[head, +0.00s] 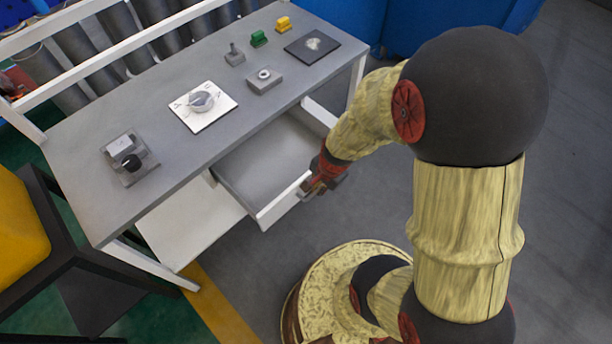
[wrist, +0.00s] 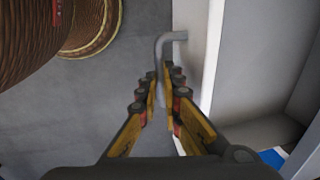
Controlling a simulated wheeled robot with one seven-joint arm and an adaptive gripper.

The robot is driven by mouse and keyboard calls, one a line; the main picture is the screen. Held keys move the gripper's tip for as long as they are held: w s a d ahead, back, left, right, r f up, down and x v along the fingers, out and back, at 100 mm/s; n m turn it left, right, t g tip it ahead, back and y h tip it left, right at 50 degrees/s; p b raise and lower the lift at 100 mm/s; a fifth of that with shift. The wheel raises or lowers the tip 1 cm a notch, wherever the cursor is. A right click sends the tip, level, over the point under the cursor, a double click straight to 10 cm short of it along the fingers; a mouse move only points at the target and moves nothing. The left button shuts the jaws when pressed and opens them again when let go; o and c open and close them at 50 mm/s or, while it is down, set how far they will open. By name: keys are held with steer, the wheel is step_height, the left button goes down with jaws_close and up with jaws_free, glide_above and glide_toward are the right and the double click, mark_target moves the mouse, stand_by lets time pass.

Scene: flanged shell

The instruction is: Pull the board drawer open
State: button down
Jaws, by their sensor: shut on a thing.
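The board drawer (head: 262,170) hangs under the grey table and stands pulled well out, with its grey inside floor visible and empty in the head view. Its white front panel (head: 279,205) also shows in the wrist view (wrist: 197,50). My gripper (head: 318,186) is at the right part of this front panel. In the wrist view my gripper (wrist: 164,88) is shut on the grey bar handle (wrist: 172,37) of the drawer. The handle's bent end sticks out beyond the fingertips; the rest is hidden between the fingers.
The table top (head: 205,150) holds a dial on a white plate (head: 202,104), a switch box (head: 129,158), a grey block with a ring (head: 264,80), green (head: 259,38) and yellow (head: 284,23) blocks and a dark board (head: 312,45). A yellow-seated chair (head: 22,225) stands left.

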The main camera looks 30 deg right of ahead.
steer(key=shift+s+d+f, duration=0.1)
steer(key=shift+s+d, duration=0.15)
steer(key=shift+s, duration=0.7)
steer(key=c, duration=2)
jaws_free()
steer(key=shift+o, duration=0.4)
steer(key=shift+w, duration=0.1)
step_height(320, 180, up, 12)
steer(key=s, duration=0.2)
steer(key=shift+s+d, duration=0.15)
steer(key=shift+d, duration=0.25)
steer(key=shift+f, duration=0.1)
